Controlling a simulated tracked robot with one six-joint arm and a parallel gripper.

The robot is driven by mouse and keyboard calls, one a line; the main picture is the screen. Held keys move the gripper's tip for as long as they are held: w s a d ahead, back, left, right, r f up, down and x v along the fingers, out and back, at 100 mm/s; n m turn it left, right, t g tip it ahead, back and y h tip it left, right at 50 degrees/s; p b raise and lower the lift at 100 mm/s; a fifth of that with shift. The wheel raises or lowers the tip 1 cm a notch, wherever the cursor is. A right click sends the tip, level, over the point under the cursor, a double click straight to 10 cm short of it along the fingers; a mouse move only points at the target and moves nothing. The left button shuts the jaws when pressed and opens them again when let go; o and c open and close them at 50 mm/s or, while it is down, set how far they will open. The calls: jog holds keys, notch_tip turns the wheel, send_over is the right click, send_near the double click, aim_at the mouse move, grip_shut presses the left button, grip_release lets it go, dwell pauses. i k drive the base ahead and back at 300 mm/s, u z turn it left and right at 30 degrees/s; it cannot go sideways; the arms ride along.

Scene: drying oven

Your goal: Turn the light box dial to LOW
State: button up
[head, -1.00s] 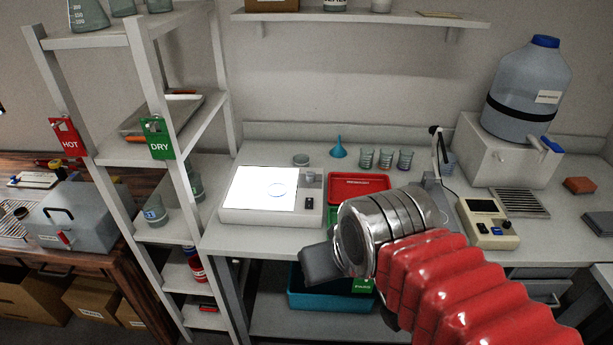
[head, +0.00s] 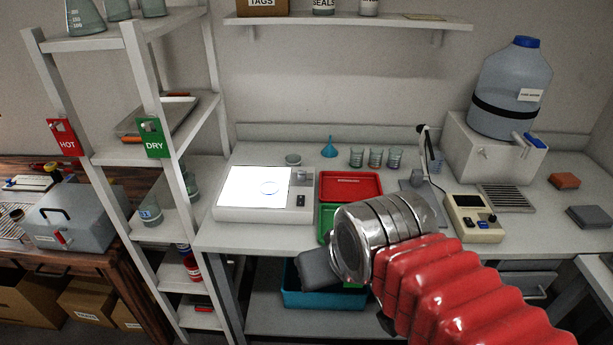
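The light box (head: 230,213) is a white box on the bench, left of the middle in the head view. Its top panel glows bright white with a faint blue ring on it. A small grey dial (head: 301,175) sits at the upper right of the box, above a black switch (head: 300,200). The dial's setting is too small to read.
A red tray (head: 350,186) and a green tray (head: 326,222) lie right of the box. Small beakers (head: 375,158) and a blue funnel (head: 329,147) stand behind. A lamp stand (head: 427,160) and a beige meter (head: 473,220) are further right. A shelf rack (head: 165,185) stands left.

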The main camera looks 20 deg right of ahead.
aim_at(301, 174)
jog(key=k, duration=1.2)
jog(key=u, duration=0.6)
jog(key=i, duration=0.95)
jog(key=u, duration=0.4)
jog(key=i, duration=0.75)
jog(key=z, duration=0.85)
jog(key=i, duration=0.55)
jog(key=z, duration=0.35)
